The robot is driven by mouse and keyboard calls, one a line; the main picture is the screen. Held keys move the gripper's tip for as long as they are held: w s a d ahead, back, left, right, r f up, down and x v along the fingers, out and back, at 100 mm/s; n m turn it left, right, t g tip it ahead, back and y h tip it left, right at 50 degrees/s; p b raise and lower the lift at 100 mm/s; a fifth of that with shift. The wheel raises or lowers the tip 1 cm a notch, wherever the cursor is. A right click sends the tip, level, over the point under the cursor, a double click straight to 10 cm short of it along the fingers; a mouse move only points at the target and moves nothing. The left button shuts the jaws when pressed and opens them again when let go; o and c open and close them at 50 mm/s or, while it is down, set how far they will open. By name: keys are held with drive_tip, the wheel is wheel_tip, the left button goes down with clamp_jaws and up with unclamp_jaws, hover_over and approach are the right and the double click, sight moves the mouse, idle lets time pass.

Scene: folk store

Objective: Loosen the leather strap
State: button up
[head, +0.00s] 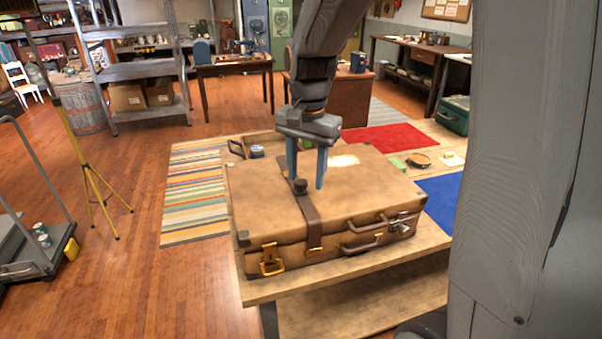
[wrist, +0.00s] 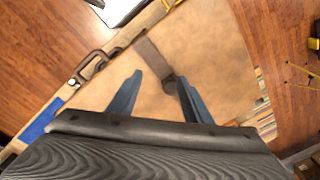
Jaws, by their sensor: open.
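A tan suitcase (head: 370,190) lies flat on a wooden table in the head view. A brown leather strap (head: 312,222) runs across its lid and down the front side. A dark round knob (head: 300,187) sits on the strap on the lid. My gripper (head: 306,182) is open, with its blue fingers pointing down on either side of the knob. In the wrist view, the strap (wrist: 152,58) leads to the knob (wrist: 169,83), which shows between the open fingers (wrist: 158,80). I cannot tell whether a finger touches the knob or lid.
The suitcase front has a brass latch (head: 271,259), handles (head: 361,246) and a metal clasp (head: 401,225). The table (head: 285,287) has a bare front edge. A striped rug (head: 195,190) and a yellow tripod (head: 92,180) are to the left. Small items lie behind the suitcase.

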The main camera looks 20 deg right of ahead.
sight(301, 181)
drive_tip(key=w+r+m, duration=0.3)
drive_tip(key=w+m, duration=0.1)
drive_tip(key=shift+w+r+g, duration=0.2)
drive_tip(key=shift+r+g, duration=0.15)
drive_tip(key=shift+g, duration=0.05)
drive_tip(key=shift+m, duration=0.3)
drive_tip(key=shift+f+p, duration=1.1)
drive_tip(key=shift+f, duration=2.7)
